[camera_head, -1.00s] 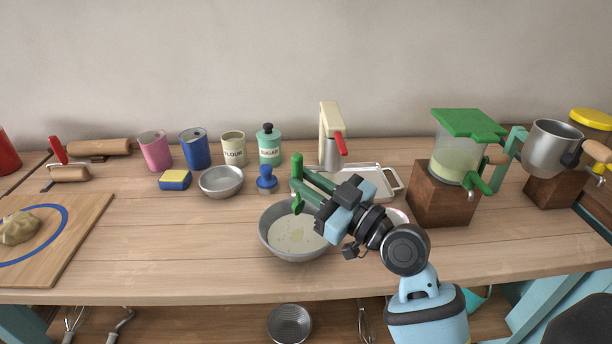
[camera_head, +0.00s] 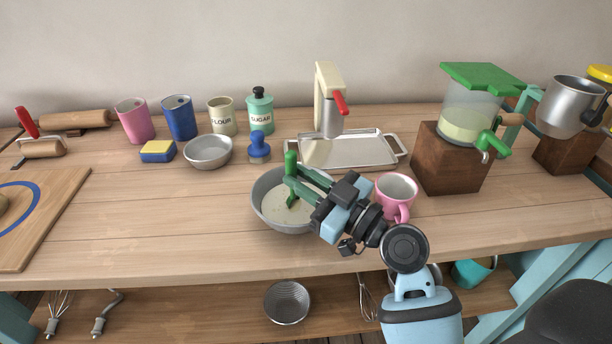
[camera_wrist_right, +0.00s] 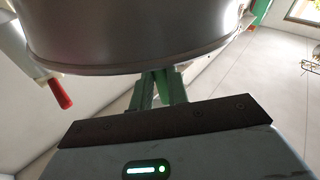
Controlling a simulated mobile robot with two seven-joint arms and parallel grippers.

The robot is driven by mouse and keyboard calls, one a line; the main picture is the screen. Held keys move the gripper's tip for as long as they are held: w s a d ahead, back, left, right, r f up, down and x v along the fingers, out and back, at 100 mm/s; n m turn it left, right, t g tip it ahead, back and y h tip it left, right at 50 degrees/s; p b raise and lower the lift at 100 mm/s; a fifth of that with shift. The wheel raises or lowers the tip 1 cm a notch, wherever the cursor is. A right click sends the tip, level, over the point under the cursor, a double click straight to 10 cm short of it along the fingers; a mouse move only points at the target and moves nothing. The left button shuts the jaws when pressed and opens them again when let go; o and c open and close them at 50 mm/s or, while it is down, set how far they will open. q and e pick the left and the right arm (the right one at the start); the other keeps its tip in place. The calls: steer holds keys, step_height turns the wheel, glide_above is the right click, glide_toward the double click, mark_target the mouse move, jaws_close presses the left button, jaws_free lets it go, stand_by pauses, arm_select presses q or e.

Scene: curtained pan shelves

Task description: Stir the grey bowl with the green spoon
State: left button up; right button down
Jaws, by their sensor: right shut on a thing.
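The grey bowl (camera_head: 268,214) stands on the worktop near its front edge, with a pale creamy mixture inside. My right gripper (camera_head: 290,180) reaches over the bowl from the right and is shut on the green spoon (camera_head: 291,162). The spoon is close to upright, its handle above the fingers and its lower end down inside the bowl. Whether it touches the mixture is hard to tell. In the right wrist view the green fingers (camera_wrist_right: 158,90) run up to a large grey metal wall, apparently the bowl (camera_wrist_right: 135,35), which hides the fingertips and the spoon. My left gripper is out of view.
A pink mug (camera_head: 396,194) stands just right of the bowl, close to my right wrist. A metal tray (camera_head: 365,150) lies behind it. A smaller metal bowl (camera_head: 208,152) and a blue stamp-like tool (camera_head: 259,147) stand behind left.

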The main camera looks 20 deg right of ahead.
steer(key=shift+w+a+r, duration=0.25)
steer(key=shift+w+a, duration=0.1)
steer(key=s, duration=0.2)
steer(key=shift+s+d+f, duration=0.1)
steer(key=shift+s+d, duration=0.1)
steer(key=shift+s, duration=0.1)
steer(key=shift+s+d, duration=0.15)
steer(key=shift+d, duration=0.15)
steer(key=shift+w+d+f, duration=0.1)
steer(key=shift+w+d, duration=0.15)
steer(key=shift+d, duration=0.45)
steer(key=shift+w+a, duration=0.6)
